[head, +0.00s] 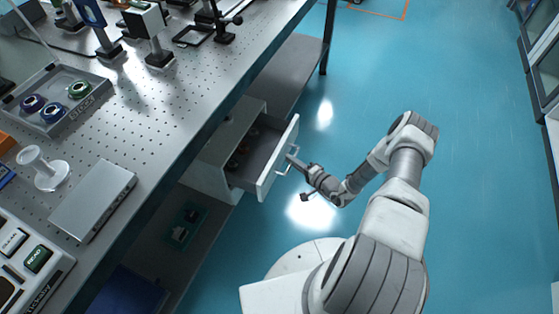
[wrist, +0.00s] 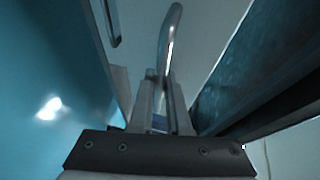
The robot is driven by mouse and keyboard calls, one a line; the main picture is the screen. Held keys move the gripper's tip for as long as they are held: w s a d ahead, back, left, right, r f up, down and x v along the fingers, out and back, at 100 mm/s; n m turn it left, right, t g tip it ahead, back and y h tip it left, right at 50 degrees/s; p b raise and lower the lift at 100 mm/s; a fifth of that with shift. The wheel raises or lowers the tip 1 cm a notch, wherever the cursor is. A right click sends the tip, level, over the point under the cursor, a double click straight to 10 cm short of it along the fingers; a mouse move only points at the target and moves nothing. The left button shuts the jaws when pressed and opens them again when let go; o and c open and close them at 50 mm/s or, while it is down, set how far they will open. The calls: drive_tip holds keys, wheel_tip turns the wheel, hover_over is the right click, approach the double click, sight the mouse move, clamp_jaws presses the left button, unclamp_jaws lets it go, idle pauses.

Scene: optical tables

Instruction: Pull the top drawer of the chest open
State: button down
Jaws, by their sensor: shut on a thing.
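The chest (head: 213,168) is a light grey cabinet under the optical table. Its top drawer (head: 278,158) stands pulled out, with a white front, a grey interior and a few small dark items inside. My gripper (head: 290,163) is at the bar handle (head: 285,170) on the drawer front. In the wrist view, the curved metal handle (wrist: 172,38) runs between the two fingers, and my gripper (wrist: 163,80) is shut on it. The far part of the drawer inside is hidden under the tabletop.
The perforated optical table (head: 150,110) overhangs the chest and carries a tray (head: 88,112) and optics mounts. A lower shelf (head: 285,75) extends beyond the chest. The blue floor (head: 370,60) right of the drawer is clear. Glass-fronted cabinets (head: 540,60) stand at far right.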

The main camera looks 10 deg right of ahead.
drive_tip(key=s+d, duration=0.5)
drive_tip(key=d, duration=0.1)
drive_tip(key=shift+s+d, duration=0.2)
drive_tip(key=shift+d, duration=0.2)
drive_tip(key=c, duration=0.9)
unclamp_jaws()
drive_tip(key=p+v, duration=0.2)
drive_tip(key=v, duration=1.5)
drive_tip(key=shift+s+d+r+p, duration=0.1)
drive_tip(key=shift+s+p, duration=0.1)
drive_tip(key=shift+p, duration=0.2)
